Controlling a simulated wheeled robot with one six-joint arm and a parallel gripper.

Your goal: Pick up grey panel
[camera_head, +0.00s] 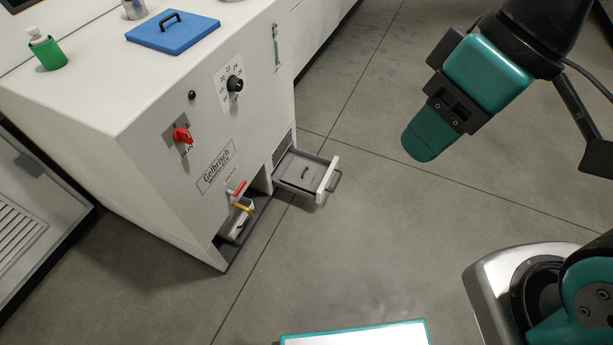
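The grey panel (293,166) lies flat in the open drawer (327,182) at the lower right side of the white machine. A small dark handle (305,173) stands on the panel. My gripper (430,141) is at the upper right, apart from the panel and to its right, with open floor behind it. Its teal finger points down and left. Only one finger shape shows, so I cannot tell whether it is open or shut. No held object shows at its tip.
The white machine (150,190) carries a blue panel with a black handle (172,34) and a green bottle (47,50) on top. A red switch (181,136) and dark knob (235,84) stick out of its front. The floor (400,230) right of the drawer is clear.

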